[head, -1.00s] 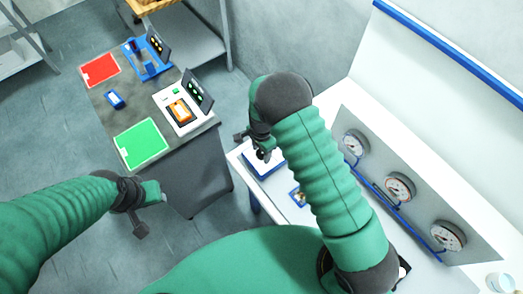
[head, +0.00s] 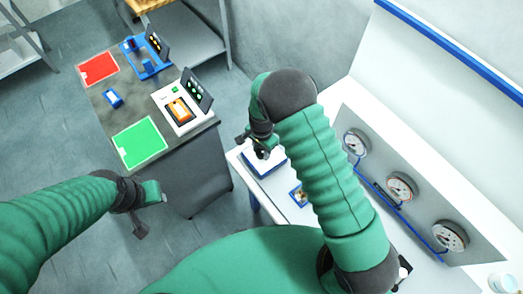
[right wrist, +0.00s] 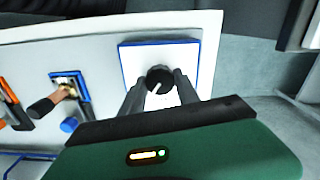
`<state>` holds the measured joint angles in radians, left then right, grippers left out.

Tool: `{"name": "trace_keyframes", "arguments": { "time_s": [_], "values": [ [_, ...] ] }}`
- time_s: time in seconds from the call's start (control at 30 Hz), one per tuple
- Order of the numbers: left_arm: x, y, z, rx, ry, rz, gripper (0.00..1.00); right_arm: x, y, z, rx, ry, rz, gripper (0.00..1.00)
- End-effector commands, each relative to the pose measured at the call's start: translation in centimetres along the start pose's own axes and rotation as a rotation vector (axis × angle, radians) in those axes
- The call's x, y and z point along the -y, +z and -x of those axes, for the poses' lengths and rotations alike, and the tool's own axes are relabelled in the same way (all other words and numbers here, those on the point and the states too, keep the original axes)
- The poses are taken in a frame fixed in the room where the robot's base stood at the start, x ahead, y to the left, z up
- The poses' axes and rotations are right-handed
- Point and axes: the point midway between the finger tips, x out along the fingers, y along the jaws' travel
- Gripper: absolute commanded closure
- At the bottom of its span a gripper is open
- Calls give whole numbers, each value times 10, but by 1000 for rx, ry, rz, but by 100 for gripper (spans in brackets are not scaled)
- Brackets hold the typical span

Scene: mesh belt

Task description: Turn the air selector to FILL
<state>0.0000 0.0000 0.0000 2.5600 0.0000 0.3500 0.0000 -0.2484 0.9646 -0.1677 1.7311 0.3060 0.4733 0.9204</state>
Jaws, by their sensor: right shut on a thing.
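The air selector is a dark round knob (right wrist: 160,79) on a white, blue-edged plate (right wrist: 130,60) in the right wrist view. My right gripper (right wrist: 160,84) has a finger on each side of the knob and is shut on it. In the head view my right gripper (head: 262,151) is over the same plate (head: 276,166), and the arm hides part of the area. The knob's FILL marking cannot be read. My left gripper (head: 150,195) hangs at the left over the floor, away from the bench; its jaw state is unclear.
A lever with a brown handle (right wrist: 42,107) and a blue button (right wrist: 69,125) are beside the plate. Gauges (head: 401,187) and a blue pipe stand along the bench's back panel. A separate grey table (head: 135,105) holds red and green mats and devices.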

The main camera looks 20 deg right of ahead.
Motion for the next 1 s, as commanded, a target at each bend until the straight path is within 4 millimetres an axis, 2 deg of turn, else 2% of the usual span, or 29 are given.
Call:
{"name": "trace_keyframes", "arguments": {
  "time_s": [0.03, 1.0],
  "values": [
    [0, 1, -4, 0, 0, 0, 64, 4, -2, 2, -5, -12, 35, 100],
    [0, 9, -40, 0, 0, 0, 64, 5, -3, 2, -12, -10, 951, 100]
  ]
}}
